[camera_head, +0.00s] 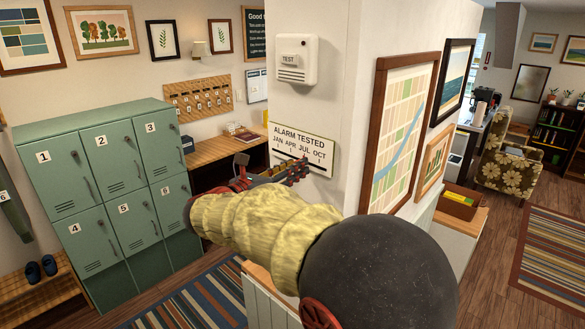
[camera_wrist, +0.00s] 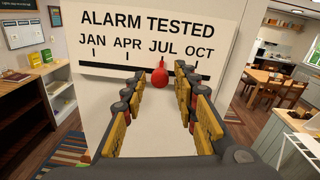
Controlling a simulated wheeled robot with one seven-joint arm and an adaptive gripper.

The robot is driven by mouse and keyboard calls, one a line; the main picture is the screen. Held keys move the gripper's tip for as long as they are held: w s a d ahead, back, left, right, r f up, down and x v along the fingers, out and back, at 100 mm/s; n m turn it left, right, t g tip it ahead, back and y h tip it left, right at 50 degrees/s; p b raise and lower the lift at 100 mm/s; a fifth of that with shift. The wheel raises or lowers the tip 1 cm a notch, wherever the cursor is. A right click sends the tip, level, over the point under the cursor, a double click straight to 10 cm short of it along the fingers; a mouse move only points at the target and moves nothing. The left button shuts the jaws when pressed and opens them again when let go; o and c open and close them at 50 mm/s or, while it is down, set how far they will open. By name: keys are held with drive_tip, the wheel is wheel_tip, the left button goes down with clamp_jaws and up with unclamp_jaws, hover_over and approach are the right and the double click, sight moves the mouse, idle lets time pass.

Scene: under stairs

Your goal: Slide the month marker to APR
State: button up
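The white sign (camera_wrist: 150,14) reads ALARM TESTED, with JAN, APR, JUL and OCT in a row and a dark tick under each month. The red month marker (camera_wrist: 159,77), a round knob with a pointed top, sits at JUL in the wrist view. My gripper (camera_wrist: 161,72) is open around it, one finger on each side with a gap to both. Depth between fingertips and marker is hard to judge. In the head view the sign (camera_head: 301,137) is on the white wall, with my gripper (camera_head: 298,170) at its lower edge; the marker is hidden there.
A white TEST alarm box (camera_head: 297,58) is on the wall above the sign. A framed map (camera_head: 398,130) hangs around the corner to the right. Green lockers (camera_head: 95,190) and a wooden desk (camera_head: 215,152) stand to the left.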

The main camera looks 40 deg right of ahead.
drive_tip(key=c, duration=0.6)
clamp_jaws()
